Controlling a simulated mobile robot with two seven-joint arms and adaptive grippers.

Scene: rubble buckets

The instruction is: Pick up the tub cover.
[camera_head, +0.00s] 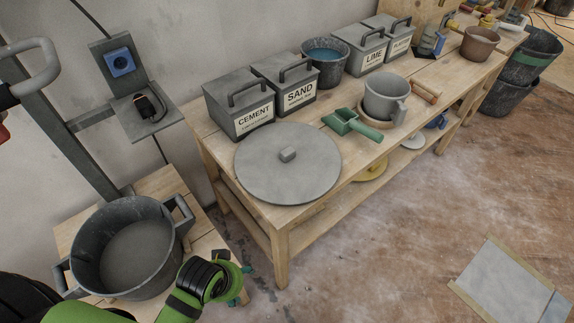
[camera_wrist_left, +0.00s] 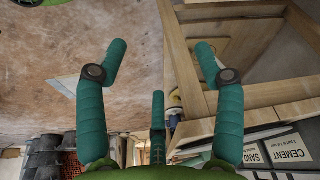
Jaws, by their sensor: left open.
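A grey two-handled tub (camera_head: 125,245) stands open on a low wooden stand at the left. My left gripper (camera_head: 243,283) is low in front of the bench's near end, right of the tub and apart from the cover. In the left wrist view its teal fingers (camera_wrist_left: 160,58) are spread with nothing between them. I cannot make out the cover there. My right gripper is not in view.
Behind the cover stand the cement box (camera_head: 238,105) and sand box (camera_head: 285,82). The workbench (camera_head: 282,222) has a lower shelf. The floor (camera_head: 400,235) right of it is largely clear.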

